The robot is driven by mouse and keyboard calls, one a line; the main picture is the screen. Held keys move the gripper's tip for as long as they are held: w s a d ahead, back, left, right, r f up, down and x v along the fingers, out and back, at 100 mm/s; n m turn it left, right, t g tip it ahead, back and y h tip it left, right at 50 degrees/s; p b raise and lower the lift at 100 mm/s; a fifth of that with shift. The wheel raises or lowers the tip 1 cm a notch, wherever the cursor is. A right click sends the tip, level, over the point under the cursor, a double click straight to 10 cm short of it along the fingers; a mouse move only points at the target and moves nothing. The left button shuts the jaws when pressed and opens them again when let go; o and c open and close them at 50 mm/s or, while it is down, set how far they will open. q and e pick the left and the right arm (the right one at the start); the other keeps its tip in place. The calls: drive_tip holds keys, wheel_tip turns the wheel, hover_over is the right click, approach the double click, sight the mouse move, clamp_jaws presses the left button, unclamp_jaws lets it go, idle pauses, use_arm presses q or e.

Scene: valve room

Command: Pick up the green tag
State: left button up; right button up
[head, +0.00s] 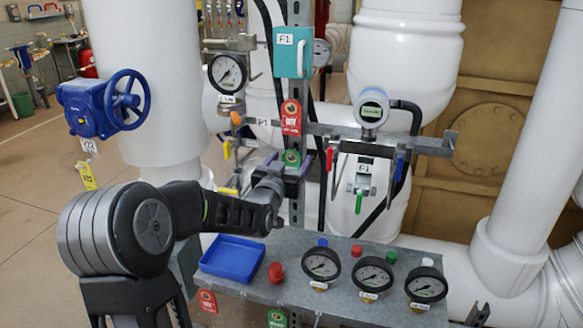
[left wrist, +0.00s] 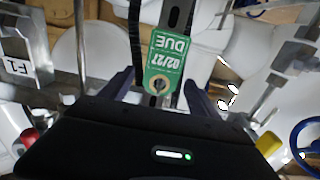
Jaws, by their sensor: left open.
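A green tag (head: 291,158) hangs on the slotted upright post, just below a red tag (head: 291,117). In the left wrist view the green tag (left wrist: 167,55) shows "DUE" and "02/27" upside down, with a hole near its lower end. My left gripper (head: 284,172) is at the post, right at the green tag, and hides its lower part in the head view. In the left wrist view my left gripper (left wrist: 158,84) is open, with one finger on each side of the tag's holed end. I see no finger clearly touching it. My right gripper is not in view.
A grey shelf (head: 345,297) below holds a blue tray (head: 232,258), a red knob (head: 276,272) and several gauges. Another green tag (head: 277,318) hangs at its front edge. Pipes and a cross rail (head: 400,139) with coloured levers crowd the right.

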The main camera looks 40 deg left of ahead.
use_arm(q)
drive_tip(key=c, duration=1.4)
drive_tip(key=shift+r, duration=0.2)
drive_tip(key=b+v, duration=0.5)
drive_tip(key=v, duration=1.3)
drive_tip(key=shift+b, duration=0.3)
